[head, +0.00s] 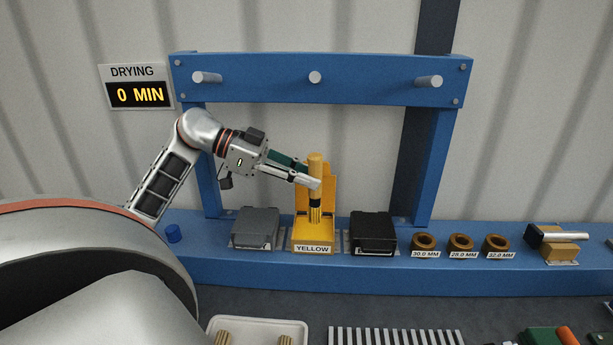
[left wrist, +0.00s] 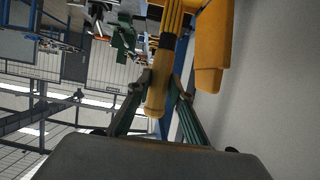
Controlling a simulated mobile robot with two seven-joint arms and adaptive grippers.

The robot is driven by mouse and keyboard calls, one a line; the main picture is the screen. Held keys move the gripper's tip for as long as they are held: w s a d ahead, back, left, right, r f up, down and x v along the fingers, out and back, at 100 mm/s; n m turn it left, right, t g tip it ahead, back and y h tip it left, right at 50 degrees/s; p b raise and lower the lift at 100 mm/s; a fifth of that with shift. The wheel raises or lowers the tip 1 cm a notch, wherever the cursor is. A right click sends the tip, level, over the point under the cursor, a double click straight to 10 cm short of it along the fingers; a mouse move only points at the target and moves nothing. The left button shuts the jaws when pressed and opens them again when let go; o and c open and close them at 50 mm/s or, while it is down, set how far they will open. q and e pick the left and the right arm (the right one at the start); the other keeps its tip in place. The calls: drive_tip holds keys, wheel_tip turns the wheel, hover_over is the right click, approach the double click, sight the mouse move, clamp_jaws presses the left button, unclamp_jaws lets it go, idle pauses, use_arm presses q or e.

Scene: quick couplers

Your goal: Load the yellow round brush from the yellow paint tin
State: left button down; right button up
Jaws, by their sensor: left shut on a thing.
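The yellow round brush (head: 316,165) is upright, bristles down, over the yellow paint tin (head: 300,234). The tin is labelled YELLOW and its lid (head: 331,190) stands open behind the brush. My left gripper (head: 314,183) is shut on the brush's handle. The bristle end is at the tin's opening; I cannot tell how deep it reaches or whether it touches paint. In the left wrist view the brush handle (left wrist: 158,85) lies between the fingers of my left gripper (left wrist: 160,88), with a yellow-orange part (left wrist: 210,55) beside it. My right gripper is not in view.
A closed grey tin (head: 255,228) and a closed black tin (head: 373,234) flank the yellow one. A blue frame (head: 260,76) with pegs stands above. Brown rings (head: 461,244) sit to the right. A white tray (head: 258,325) lies in front. A sign (head: 137,87) reads DRYING 0 MIN.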

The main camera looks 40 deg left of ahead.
sight(314, 160)
use_arm(q)
wheel_tip(314, 160, up, 4)
drive_tip(key=shift+r+p, duration=0.1)
drive_tip(key=shift+p, duration=0.8)
drive_tip(key=shift+a+r, duration=0.1)
drive_tip(key=shift+a, duration=0.05)
